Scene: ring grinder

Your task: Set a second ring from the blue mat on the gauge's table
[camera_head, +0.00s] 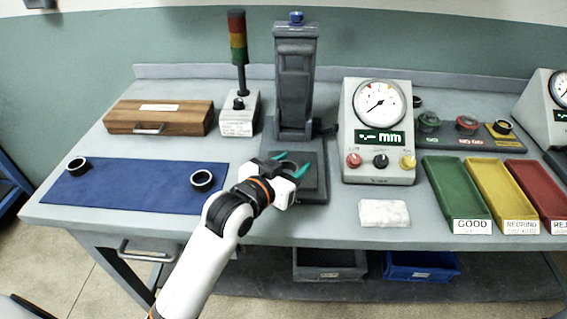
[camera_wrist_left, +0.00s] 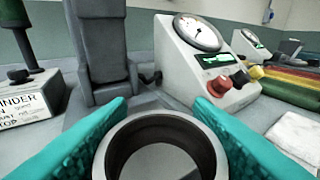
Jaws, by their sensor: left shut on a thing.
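In the head view the gripper and ring are over the square dark table (camera_head: 314,190) of the gauge stand (camera_head: 296,85). I cannot tell whether the ring touches that table. Two more rings, one at the left (camera_head: 77,166) and one at the right (camera_head: 202,180), stand on the blue mat (camera_head: 135,190). My right gripper is not in view.
A dial readout box (camera_head: 378,130) stands just right of the gauge stand, with a white cloth (camera_head: 384,213) in front. Green (camera_head: 455,190), yellow (camera_head: 500,185) and red (camera_head: 540,185) trays lie further right. A wooden box (camera_head: 160,117) and signal lamp base (camera_head: 239,115) stand behind the mat.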

